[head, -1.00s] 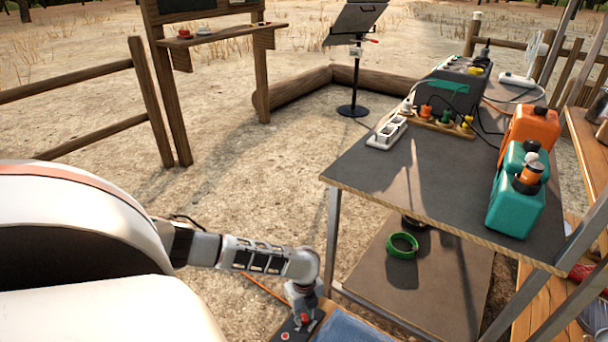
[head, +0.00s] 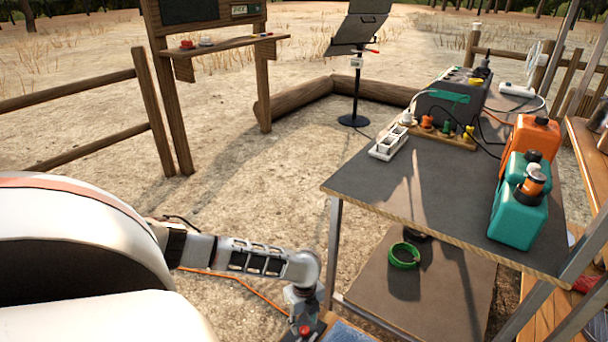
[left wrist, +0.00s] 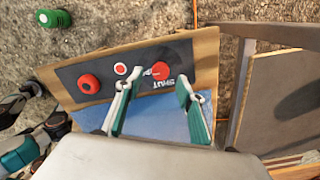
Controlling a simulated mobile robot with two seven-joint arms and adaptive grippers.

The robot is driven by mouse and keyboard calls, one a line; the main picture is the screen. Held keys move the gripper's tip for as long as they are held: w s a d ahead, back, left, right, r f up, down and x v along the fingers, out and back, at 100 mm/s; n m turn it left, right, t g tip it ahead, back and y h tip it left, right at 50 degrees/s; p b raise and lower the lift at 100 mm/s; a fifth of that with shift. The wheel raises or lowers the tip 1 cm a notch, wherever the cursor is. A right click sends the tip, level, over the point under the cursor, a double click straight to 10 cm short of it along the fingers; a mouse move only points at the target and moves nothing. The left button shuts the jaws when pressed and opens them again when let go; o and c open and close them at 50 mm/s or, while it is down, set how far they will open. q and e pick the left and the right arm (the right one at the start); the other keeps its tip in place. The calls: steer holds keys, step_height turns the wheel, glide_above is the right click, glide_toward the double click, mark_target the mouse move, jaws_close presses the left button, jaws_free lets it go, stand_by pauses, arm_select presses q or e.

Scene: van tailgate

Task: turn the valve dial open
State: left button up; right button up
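A dark control panel (left wrist: 178,48) on a wooden board carries a big raised red knob (left wrist: 89,84), a small red button (left wrist: 121,69) and a red round dial (left wrist: 160,70) with white lettering beside it. My left gripper (left wrist: 158,92) has its two teal-padded fingers spread apart, with the red dial showing between and just beyond their tips. I cannot tell whether a finger touches it. In the head view my left gripper (head: 304,310) hangs over the panel at the bottom edge, largely hidden by its own wrist.
A table (head: 400,195) with a power strip (head: 390,142), teal jug (head: 517,215) and orange canister (head: 530,135) stands to the right. A green ring (head: 403,255) lies on its lower shelf. A blue surface (left wrist: 165,118) lies below the panel. Open ground is at the left.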

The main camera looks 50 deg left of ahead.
mark_target(304, 329)
arm_select(q)
step_height(304, 329, up, 8)
steer(key=shift+r, duration=0.2)
stand_by(0.6)
